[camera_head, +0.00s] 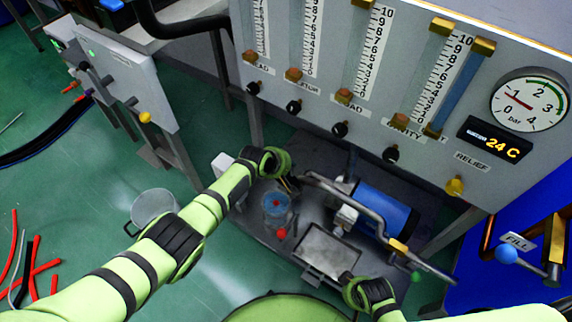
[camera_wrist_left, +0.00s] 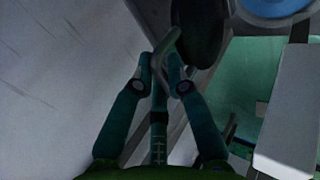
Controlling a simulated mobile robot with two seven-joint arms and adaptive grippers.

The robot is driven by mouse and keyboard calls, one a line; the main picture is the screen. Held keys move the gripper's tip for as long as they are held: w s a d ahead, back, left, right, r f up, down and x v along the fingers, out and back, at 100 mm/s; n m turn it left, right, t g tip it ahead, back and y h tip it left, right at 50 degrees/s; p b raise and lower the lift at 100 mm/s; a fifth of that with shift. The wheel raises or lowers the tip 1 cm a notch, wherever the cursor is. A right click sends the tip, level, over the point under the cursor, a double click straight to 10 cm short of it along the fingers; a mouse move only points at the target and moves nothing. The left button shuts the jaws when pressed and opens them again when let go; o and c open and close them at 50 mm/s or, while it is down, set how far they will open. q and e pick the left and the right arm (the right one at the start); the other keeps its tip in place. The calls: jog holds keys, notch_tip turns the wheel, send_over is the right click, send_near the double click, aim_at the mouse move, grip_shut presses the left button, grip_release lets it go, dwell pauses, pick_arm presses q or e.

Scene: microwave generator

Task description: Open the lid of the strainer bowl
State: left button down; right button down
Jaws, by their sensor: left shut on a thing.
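The strainer bowl (camera_head: 277,207) is a small clear round vessel with blue and red inside, standing on the grey metal base in the head view. My left gripper (camera_head: 289,182) is just above and behind it, and my wrist partly hides that area. In the left wrist view my left gripper (camera_wrist_left: 163,62) is shut on a thin grey handle-like piece (camera_wrist_left: 168,42) beside a dark round part. Whether this piece belongs to the lid is unclear. My right gripper (camera_head: 349,284) is low, by the front right of the base; its finger opening is not clear.
A blue motor (camera_head: 383,212) and a curved grey pipe (camera_head: 350,198) lie right of the bowl. A gauge panel (camera_head: 400,110) stands behind. A shallow metal tray (camera_head: 327,250) is in front.

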pick_arm(q)
jog(key=shift+a, duration=0.15)
jog(key=c, duration=1.2)
grip_release()
jog(key=shift+f, duration=0.1)
jog(key=shift+s, duration=0.1)
jog(key=v, duration=1.2)
